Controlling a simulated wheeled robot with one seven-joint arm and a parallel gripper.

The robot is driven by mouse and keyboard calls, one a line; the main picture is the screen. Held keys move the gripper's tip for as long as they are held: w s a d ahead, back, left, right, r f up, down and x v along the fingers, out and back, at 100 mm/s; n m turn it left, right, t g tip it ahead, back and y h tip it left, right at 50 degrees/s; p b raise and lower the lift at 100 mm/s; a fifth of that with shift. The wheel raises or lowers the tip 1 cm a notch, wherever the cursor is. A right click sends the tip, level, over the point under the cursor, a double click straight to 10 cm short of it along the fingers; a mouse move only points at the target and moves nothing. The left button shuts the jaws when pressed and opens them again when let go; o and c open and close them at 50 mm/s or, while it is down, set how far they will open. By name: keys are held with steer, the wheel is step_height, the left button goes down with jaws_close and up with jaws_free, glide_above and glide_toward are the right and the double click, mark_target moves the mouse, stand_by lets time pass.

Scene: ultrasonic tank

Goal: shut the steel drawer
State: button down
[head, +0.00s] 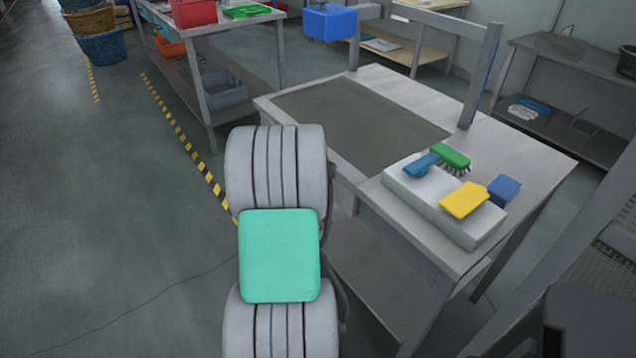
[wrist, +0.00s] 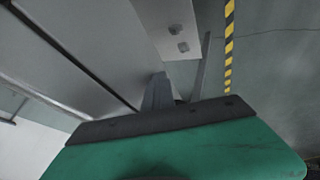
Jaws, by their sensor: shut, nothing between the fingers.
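The steel worktable (head: 540,150) stands right of my arm in the head view. A small piece of grey steel front (head: 345,190) shows under its near edge beside my arm; it may be the drawer, but my arm hides most of that side. I cannot tell how far the drawer stands out. In the wrist view, my gripper (wrist: 160,82) is shut and empty beyond its green housing. A pale steel panel (wrist: 165,22) with two small square marks is close by, and broad grey steel surfaces fill the left. I cannot tell whether my gripper touches any of them.
A white block (head: 425,205) bearing blue, green and yellow brushes lies on the table's near right part. A blue bin (head: 330,22) is above the table's far end. A shelf rack (head: 225,95) stands at the back. Open floor with yellow-black tape (head: 180,130) lies left.

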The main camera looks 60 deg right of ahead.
steer(key=shift+s+d+r, duration=0.15)
steer(key=shift+s, duration=0.05)
steer(key=w+a+r+n+t+y+p, duration=0.1)
steer(key=w+a+r+p, duration=0.3)
steer(key=a, duration=0.6)
steer(key=w+a+r+n+y, duration=0.1)
steer(key=w+a+r, duration=0.3)
steer(key=a, duration=0.5)
steer(key=w+a+r+n+t+y+p, duration=0.1)
steer(key=w+a+r+p, duration=0.1)
steer(key=a+r, duration=0.6)
steer(key=s+a+r+n+y+p, duration=0.1)
steer(key=s+a+y+p, duration=0.1)
steer(key=a, duration=1.1)
steer(key=s+a+r+n+y+p, duration=0.1)
steer(key=s+a+n+y+p, duration=0.1)
steer(key=a, duration=1.1)
steer(key=shift+s+a+r+n, duration=0.15)
steer(key=shift+s+a+n, duration=0.15)
steer(key=shift+s+a, duration=0.1)
